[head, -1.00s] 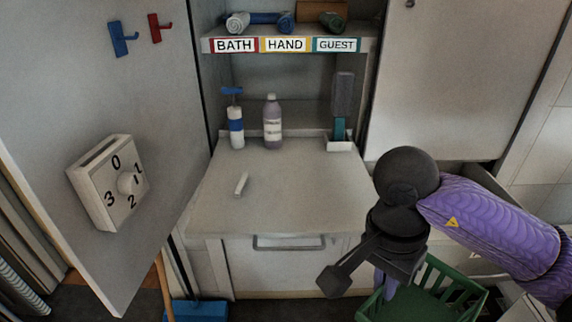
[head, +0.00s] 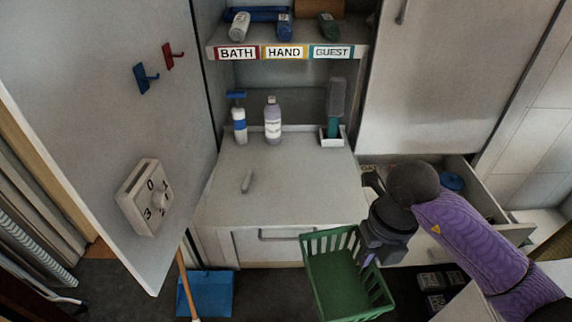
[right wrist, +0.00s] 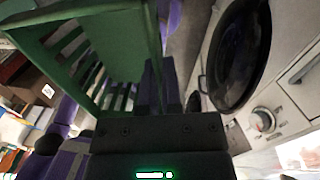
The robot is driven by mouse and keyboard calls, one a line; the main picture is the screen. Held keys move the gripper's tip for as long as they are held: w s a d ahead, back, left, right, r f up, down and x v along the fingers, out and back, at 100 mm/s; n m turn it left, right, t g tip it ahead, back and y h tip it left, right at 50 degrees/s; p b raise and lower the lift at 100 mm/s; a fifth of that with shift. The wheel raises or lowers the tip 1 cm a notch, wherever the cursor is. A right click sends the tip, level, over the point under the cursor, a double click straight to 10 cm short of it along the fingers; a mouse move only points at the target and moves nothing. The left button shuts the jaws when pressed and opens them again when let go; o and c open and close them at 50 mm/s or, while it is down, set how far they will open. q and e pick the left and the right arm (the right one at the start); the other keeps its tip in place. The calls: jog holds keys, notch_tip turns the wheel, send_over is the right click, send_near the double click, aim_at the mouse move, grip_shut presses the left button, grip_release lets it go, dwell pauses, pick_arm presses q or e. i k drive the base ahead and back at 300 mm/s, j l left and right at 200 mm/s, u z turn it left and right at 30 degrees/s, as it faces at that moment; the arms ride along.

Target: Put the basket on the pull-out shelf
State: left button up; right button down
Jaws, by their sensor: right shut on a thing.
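The green slatted basket (head: 342,286) hangs in the air in front of the cabinet, above the floor. My right gripper (head: 368,257) is shut on its right side near the rim. The basket also fills the upper left of the right wrist view (right wrist: 98,48). The flat light-grey surface that looks like the pull-out shelf (head: 295,190) is behind and higher in the picture than the basket, with a small grey piece (head: 246,181) lying on it. My left gripper is out of view.
A pump bottle (head: 239,126), a lilac bottle (head: 273,122) and a brush in a holder (head: 334,115) stand at the surface's back. An open door (head: 120,120) stands left. An open drawer (head: 485,205) is right, behind my arm. The surface's front middle is mostly clear.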

aim_at(319, 194)
jog(key=i, duration=1)
